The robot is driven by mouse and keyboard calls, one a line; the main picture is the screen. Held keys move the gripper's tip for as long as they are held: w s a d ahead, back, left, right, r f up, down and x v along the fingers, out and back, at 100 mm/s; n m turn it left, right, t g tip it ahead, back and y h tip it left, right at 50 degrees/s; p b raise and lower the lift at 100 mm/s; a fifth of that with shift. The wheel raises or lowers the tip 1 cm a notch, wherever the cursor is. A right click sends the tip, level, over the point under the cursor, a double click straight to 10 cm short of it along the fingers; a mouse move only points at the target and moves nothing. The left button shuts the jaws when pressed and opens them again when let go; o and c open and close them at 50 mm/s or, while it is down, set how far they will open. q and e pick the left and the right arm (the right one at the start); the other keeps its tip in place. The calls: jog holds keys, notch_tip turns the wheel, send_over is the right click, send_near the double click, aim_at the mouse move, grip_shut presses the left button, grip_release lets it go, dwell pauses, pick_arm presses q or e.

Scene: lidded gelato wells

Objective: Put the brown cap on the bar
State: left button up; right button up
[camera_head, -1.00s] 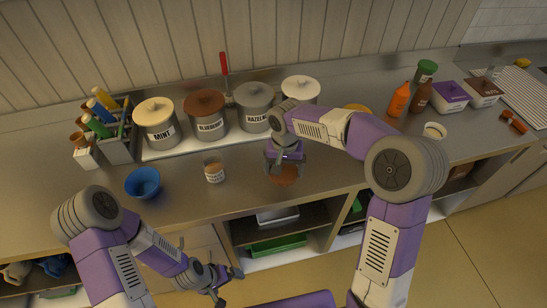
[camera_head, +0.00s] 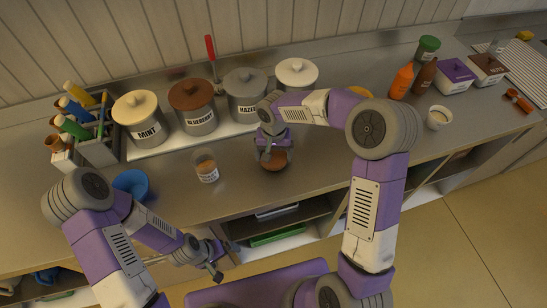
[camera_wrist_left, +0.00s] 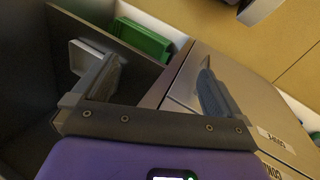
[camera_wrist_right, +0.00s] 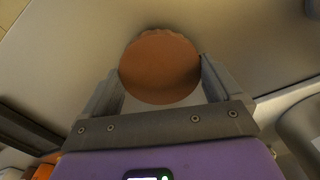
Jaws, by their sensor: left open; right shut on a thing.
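The brown cap (camera_head: 275,160) is a round brown disc low over the counter (camera_head: 235,190), near its front edge. My right gripper (camera_head: 268,150) is shut on it; in the right wrist view the cap (camera_wrist_right: 160,67) sits between the two fingers. I cannot tell whether it touches the steel. My left gripper (camera_head: 216,268) is open and empty, below the counter's front edge; the left wrist view shows cabinet fronts beyond its spread fingers.
Lidded wells stand at the back: mint (camera_head: 139,118), blueberry (camera_head: 194,108) with a brown lid, hazelnut (camera_head: 245,94) and a white-lidded one (camera_head: 297,75). A blue bowl (camera_head: 131,185) and a labelled cup (camera_head: 206,170) stand left of the cap. Bottles (camera_head: 401,82) stand right.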

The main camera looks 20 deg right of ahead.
aim_at(274, 156)
notch_tip(274, 156, down, 2)
jog(key=shift+w+f, duration=0.1)
jog(key=shift+f+b, duration=0.2)
jog(key=shift+b, duration=0.1)
jog(key=o, duration=0.8)
jog(key=shift+r, duration=0.1)
jog(key=shift+r+p, duration=0.25)
jog(key=shift+p, duration=0.1)
notch_tip(274, 156, up, 12)
jog(key=shift+f+p, duration=0.1)
jog(key=shift+p, duration=0.7)
